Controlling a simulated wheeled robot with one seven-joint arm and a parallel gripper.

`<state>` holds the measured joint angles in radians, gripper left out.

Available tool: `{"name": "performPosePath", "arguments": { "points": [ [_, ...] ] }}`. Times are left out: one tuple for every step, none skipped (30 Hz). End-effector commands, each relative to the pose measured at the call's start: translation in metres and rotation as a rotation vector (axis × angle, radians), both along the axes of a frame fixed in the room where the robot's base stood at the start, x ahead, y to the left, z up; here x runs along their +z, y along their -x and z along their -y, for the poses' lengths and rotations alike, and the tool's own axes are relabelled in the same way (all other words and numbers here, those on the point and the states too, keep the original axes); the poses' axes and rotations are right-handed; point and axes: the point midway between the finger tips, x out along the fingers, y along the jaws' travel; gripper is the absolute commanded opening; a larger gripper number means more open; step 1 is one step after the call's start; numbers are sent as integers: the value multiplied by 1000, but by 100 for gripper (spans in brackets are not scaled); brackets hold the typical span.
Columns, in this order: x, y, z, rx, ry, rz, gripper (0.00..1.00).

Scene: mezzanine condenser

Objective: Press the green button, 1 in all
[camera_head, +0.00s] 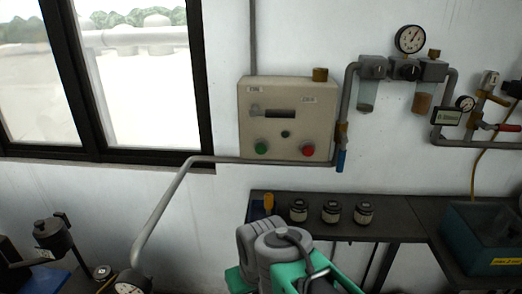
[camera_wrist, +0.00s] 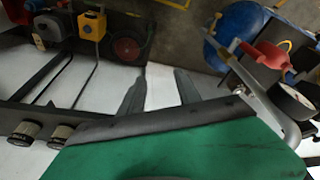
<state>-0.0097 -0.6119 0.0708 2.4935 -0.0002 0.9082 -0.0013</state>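The green button (camera_head: 261,148) sits at the lower left of a beige control box (camera_head: 288,92) on the white wall in the head view. A red button (camera_head: 308,150) is at the box's lower right, and a small dark knob (camera_head: 285,134) lies between them. My gripper (camera_wrist: 160,78) shows in the wrist view as two dark fingers with a gap between them, open and empty. My arm stands low in the head view, below the box and apart from it. The fingers cannot be made out there. The green button cannot be made out in the wrist view.
A grey pipe (camera_head: 270,161) crosses just below the buttons; a blue-handled valve (camera_head: 341,160) is at its right. Several jars (camera_head: 331,212) stand on a dark shelf (camera_head: 405,215). The wrist view shows a yellow box (camera_wrist: 92,25) and a blue tank (camera_wrist: 233,35).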

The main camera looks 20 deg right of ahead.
Motion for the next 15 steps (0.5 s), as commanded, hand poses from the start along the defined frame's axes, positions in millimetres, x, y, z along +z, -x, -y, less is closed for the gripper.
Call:
{"name": "performPosePath", "arguments": {
  "points": [
    [0, 0, 0, 0, 0, 0, 35],
    [0, 0, 0, 0, 0, 0, 32],
    [0, 0, 0, 0, 0, 0, 29],
    [0, 0, 0, 0, 0, 0, 27],
    [0, 0, 0, 0, 0, 0, 24],
    [0, 0, 0, 0, 0, 0, 21],
    [0, 0, 0, 0, 0, 0, 18],
    [0, 0, 0, 0, 0, 0, 16],
    [0, 0, 0, 0, 0, 0, 13],
    [0, 0, 0, 0, 0, 0, 10],
    [0, 0, 0, 0, 0, 0, 8],
    [0, 0, 0, 0, 0, 0, 4],
    [0, 0, 0, 0, 0, 0, 2],
    [0, 0, 0, 0, 0, 0, 0],
    [0, 0, 0, 0, 0, 0, 0]
  ]
}}
